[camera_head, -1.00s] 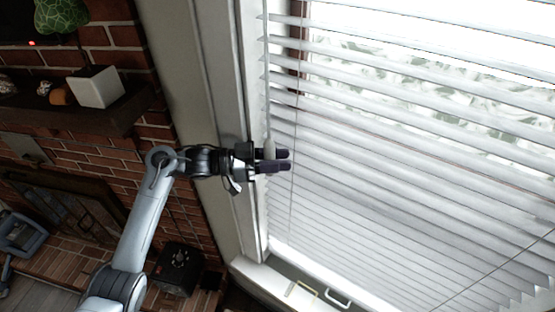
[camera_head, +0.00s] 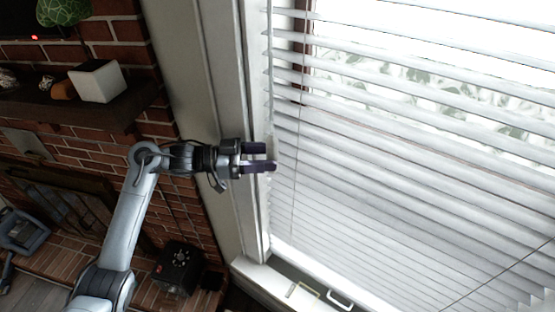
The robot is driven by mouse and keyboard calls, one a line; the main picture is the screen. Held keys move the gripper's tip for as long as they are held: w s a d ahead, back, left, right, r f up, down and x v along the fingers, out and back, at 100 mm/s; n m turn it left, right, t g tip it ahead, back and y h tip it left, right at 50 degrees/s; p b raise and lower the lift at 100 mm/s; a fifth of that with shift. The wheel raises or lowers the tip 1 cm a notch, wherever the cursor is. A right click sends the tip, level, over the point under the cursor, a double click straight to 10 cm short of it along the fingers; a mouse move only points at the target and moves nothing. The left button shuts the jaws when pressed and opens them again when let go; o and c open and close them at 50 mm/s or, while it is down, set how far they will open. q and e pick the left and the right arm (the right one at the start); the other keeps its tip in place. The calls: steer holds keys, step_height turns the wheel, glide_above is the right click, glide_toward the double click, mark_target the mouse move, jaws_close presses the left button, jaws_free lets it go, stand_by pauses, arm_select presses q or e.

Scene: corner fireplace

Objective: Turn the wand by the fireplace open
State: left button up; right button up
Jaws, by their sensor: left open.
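White slatted blinds (camera_head: 390,165) cover the window at the right, with their slats tilted. A thin pale wand (camera_head: 270,110) seems to hang along their left edge, but it is hard to separate from the white frame and slats. My left gripper (camera_head: 268,157) reaches in from the left at the left edge of the blinds. Its two dark fingers are apart, one above the other, and point right. I see nothing clearly held between them, and I cannot tell whether they touch the wand. My right gripper is not in view.
A brick fireplace wall with a dark mantel (camera_head: 70,112) stands at the left. A white cube (camera_head: 97,82) sits on the mantel. A dark box (camera_head: 180,268) is on the brick hearth. The window's white frame (camera_head: 225,110) runs close beside my left gripper.

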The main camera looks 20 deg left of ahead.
arm_select(q)
steer(key=b+v, duration=0.2)
steer(key=v, duration=0.4)
steer(key=shift+a, duration=0.3)
steer(key=shift+s, duration=0.15)
